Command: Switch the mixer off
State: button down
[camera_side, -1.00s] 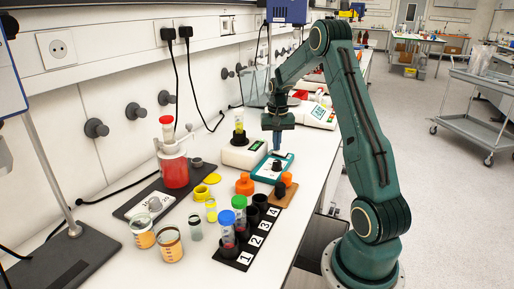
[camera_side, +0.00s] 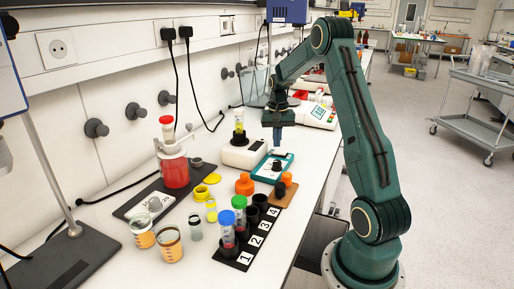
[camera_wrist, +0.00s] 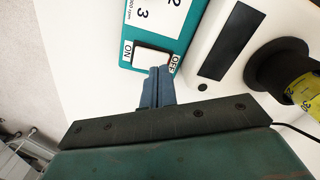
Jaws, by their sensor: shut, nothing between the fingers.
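The mixer's teal-edged panel (camera_side: 272,167) lies flat on the bench below my gripper (camera_side: 277,145). In the wrist view the teal panel (camera_wrist: 181,44) carries a white rocker switch (camera_wrist: 152,53), with an ON label (camera_wrist: 127,50) at its left end and an OFF label (camera_wrist: 173,64) at its right end. My gripper (camera_wrist: 158,70) is shut and empty, and its blue-grey fingertips overlap the switch's near edge towards the OFF end. I cannot tell whether they touch it, nor which end of the rocker is down.
A white device (camera_side: 244,152) with a yellow tube (camera_side: 239,125) stands left of the panel. A numbered rack (camera_side: 232,262) holds tubes nearer the camera. A white instrument (camera_side: 317,115) stands behind.

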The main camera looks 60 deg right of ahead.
aim_at(276, 152)
notch_tip(276, 152, up, 5)
jog(key=shift+r, duration=0.2)
dwell(0.6)
jog(key=s+a+r+n+t, duration=0.1)
jog(key=a+r+n, duration=0.1)
jog(key=a+r, duration=0.35)
jog(key=a+r+n+t+h, duration=0.1)
jog(key=a+r+n, duration=0.1)
jog(key=a, duration=0.7)
jog(key=s+a+r+n, duration=0.1)
jog(key=a+r+n, duration=0.1)
jog(key=a+r, duration=0.35)
jog(key=s+a+f+n+t+y, duration=0.1)
jog(key=s+a+n, duration=0.5)
jog(key=s+a, duration=0.8)
jog(key=a+f+t, duration=0.1)
jog(key=a+t, duration=0.1)
jog(key=shift+s+a+f+t, duration=0.15)
jog(key=shift+f+t, duration=0.05)
jog(key=shift+t, duration=0.1)
